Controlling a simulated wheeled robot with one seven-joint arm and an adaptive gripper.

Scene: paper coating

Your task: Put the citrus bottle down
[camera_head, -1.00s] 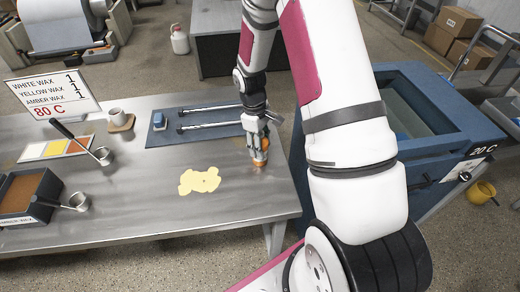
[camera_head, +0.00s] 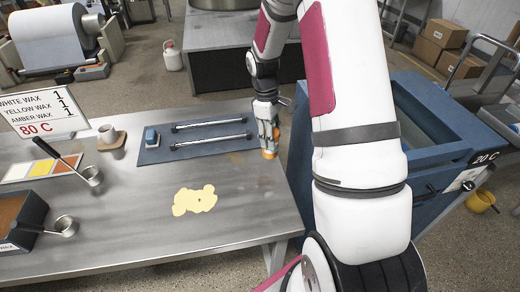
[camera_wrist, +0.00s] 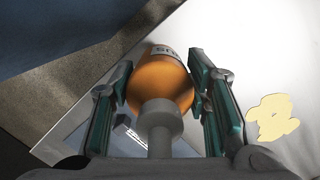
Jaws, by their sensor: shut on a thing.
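The citrus bottle is orange with a pale label band and a grey cap and neck. In the wrist view the citrus bottle (camera_wrist: 162,85) sits between the two green-padded fingers of my gripper (camera_wrist: 168,95), which is shut on it. In the head view my gripper (camera_head: 267,130) is over the right end of the steel table (camera_head: 240,190), with the orange of the bottle showing low between the fingers. I cannot tell whether the bottle touches the table top.
A yellow spill (camera_head: 194,200) lies left of and nearer than my gripper. A blue mat (camera_head: 160,154) with two metal rods lies to the left. A blue tank (camera_head: 415,130) stands right of the table. Ladles, a mug and a sign are at the left.

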